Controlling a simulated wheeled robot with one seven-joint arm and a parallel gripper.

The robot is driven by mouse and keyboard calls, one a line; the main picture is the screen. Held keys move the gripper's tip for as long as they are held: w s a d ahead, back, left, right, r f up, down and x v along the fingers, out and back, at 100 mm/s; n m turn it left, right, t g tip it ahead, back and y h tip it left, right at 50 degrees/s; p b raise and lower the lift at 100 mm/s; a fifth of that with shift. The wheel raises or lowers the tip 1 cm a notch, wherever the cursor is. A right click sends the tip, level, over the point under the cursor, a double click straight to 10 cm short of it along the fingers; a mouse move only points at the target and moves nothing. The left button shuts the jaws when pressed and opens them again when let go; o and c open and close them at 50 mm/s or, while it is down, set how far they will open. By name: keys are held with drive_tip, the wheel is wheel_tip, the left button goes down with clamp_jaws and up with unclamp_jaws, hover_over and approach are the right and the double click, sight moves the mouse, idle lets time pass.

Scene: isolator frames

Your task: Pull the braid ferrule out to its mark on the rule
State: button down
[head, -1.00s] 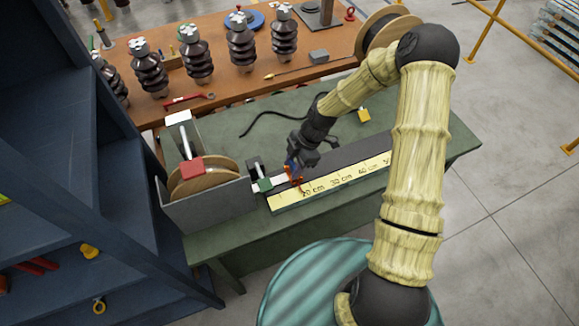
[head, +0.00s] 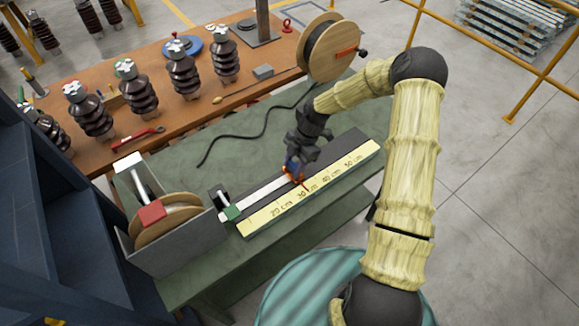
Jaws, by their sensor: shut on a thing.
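The yellow rule (head: 262,221) lies along the front of a dark track (head: 343,150), with marks reading 20 cm to 50 cm. My gripper (head: 293,172) is shut on the braid ferrule, which is mostly hidden by the jaws. Orange and blue parts show at the jaws. A thin red-orange pointer reaches the rule close to the 30 cm mark; the exact reading is too small to tell. The pale flat braid (head: 262,194) runs straight from my gripper back to a green-and-black clamp (head: 231,212) at the track's left end.
A grey box with a wooden reel (head: 165,225) and red block (head: 151,212) stands left of the track. A black cable (head: 235,135) lies on the green bench behind it. The track right of my gripper is clear. Ribbed insulators (head: 183,72) stand on the brown bench.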

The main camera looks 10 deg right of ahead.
drive_tip(key=shift+w, duration=0.1)
drive_tip(key=c, duration=0.8)
unclamp_jaws()
drive_tip(key=shift+c, duration=0.2)
drive_tip(key=shift+w+d+r, duration=0.2)
drive_tip(key=shift+d+r, duration=0.05)
drive_tip(key=shift+r, duration=0.25)
drive_tip(key=b+v, duration=0.3)
drive_tip(key=v, duration=1.3)
drive_tip(key=shift+s+r, duration=0.1)
drive_tip(key=shift+s, duration=0.1)
